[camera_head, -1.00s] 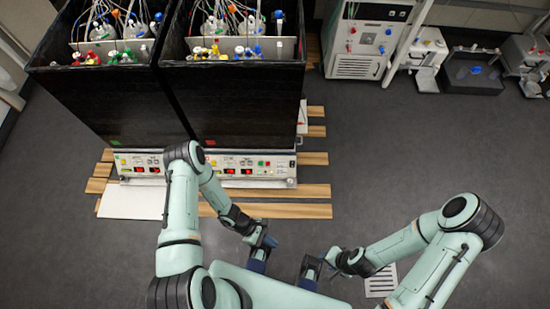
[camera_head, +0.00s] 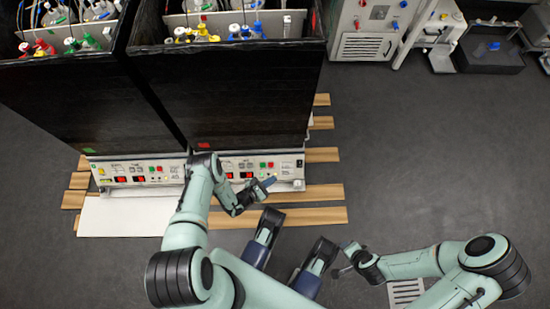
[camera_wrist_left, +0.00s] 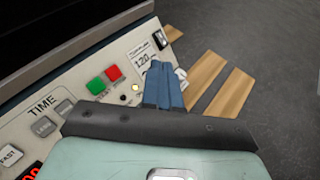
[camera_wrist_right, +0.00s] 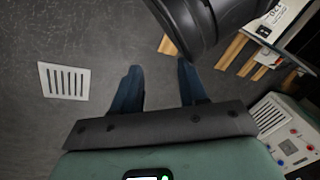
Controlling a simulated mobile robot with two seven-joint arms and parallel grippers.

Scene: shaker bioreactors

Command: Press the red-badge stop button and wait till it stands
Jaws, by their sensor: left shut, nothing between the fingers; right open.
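The red badge (camera_head: 204,146) is low on the front of the right dark cabinet. Its white control panel (camera_head: 244,163) lies below, partly hidden by my left arm. The red button (camera_wrist_left: 114,73) sits right of a green button (camera_wrist_left: 96,86) in the left wrist view. Both show small in the head view, the red one (camera_head: 270,164) on the right. My left gripper (camera_head: 269,182) is shut and empty in front of the panel. Its blue fingertips (camera_wrist_left: 160,65) appear right of the red button, not over it. My right gripper (camera_wrist_right: 160,68) is open and empty, above the floor.
A similar cabinet with a green badge (camera_head: 88,150) stands on the left, with its own panel (camera_head: 130,173). Wooden slats (camera_head: 320,193) lie under the cabinets. Tubes and bottles fill the cabinet tops. The grey floor (camera_head: 430,150) on the right is clear.

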